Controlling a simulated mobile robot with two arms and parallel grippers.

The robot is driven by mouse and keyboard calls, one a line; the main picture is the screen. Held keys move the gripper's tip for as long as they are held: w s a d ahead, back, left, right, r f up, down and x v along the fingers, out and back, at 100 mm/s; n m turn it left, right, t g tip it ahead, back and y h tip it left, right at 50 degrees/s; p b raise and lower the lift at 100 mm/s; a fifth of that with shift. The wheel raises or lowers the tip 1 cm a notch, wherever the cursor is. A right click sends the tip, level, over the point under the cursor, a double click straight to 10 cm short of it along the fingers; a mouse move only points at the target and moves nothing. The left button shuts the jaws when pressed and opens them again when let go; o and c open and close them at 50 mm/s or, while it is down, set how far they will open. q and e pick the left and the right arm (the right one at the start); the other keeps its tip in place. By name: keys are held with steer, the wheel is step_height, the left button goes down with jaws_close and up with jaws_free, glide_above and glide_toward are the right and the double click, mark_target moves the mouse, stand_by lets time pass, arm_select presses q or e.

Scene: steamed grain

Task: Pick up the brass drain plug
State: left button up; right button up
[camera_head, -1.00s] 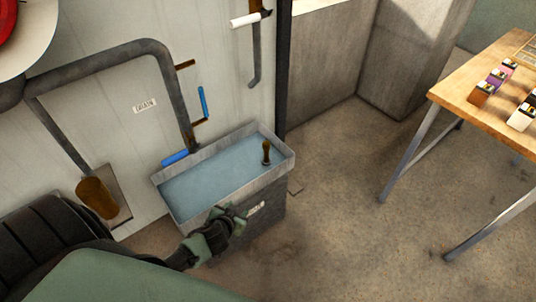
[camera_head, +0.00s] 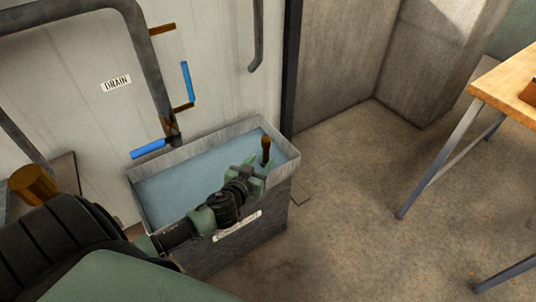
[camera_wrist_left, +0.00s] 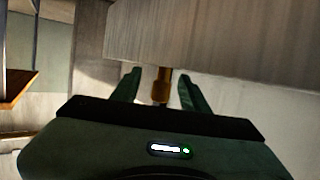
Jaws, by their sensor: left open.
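The brass drain plug (camera_head: 266,148) stands upright in the water near the right end of the grey tank (camera_head: 286,160), its brown-gold handle above the surface. My left gripper (camera_head: 256,166) reaches over the tank's front rim and is open just beside the plug. In the left wrist view the plug (camera_wrist_left: 161,86) shows between the two green fingers of my left gripper (camera_wrist_left: 159,88), with no visible grip on it. The plug's lower end is hidden behind the gripper body there. My right gripper is not in view.
A wall with a pipe (camera_head: 160,90), blue handles (camera_head: 187,82) and a DRAIN label (camera_head: 116,83) stands behind the tank. A wooden table (camera_head: 512,80) stands at the right. The floor between is clear.

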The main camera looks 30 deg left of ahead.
mark_target(265, 152)
arm_select(q)
steer(key=x, duration=0.2)
steer(key=b+x, duration=0.1)
steer(key=x, duration=0.2)
steer(key=a+x, duration=0.1)
steer(key=x, duration=0.1)
steer(key=shift+w+f, duration=0.15)
steer(key=shift+w, duration=0.1)
jaws_close()
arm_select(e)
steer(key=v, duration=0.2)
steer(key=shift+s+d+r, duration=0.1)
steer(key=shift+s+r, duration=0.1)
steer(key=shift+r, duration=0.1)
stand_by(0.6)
